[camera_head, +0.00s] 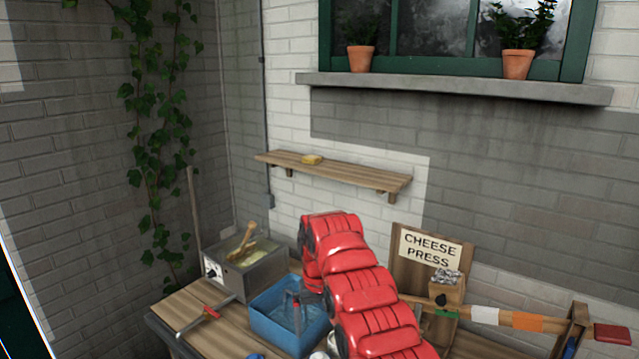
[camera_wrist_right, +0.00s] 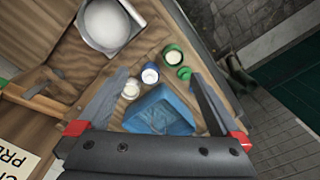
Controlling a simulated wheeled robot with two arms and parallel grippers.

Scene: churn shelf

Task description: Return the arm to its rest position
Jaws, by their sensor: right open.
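My right arm (camera_head: 360,290) is red and crosses the lower middle of the head view. In the head view, my right gripper (camera_head: 303,298) is mostly hidden by the arm, with a grey part showing over the blue tub (camera_head: 268,309). In the right wrist view, the right gripper (camera_wrist_right: 158,76) has its fingers spread wide with nothing between them. The blue tub (camera_wrist_right: 160,113) and small jars (camera_wrist_right: 150,75) show beyond and between the fingers. My left gripper is not in view.
A metal vat (camera_head: 250,272) with a wooden paddle stands at the bench's back left. A wall shelf (camera_head: 350,174) holds a small yellow block (camera_head: 312,159). The cheese press board (camera_head: 412,268) and its banded lever (camera_head: 527,322) stand right of the arm. A pale bowl (camera_wrist_right: 106,26) is on the bench.

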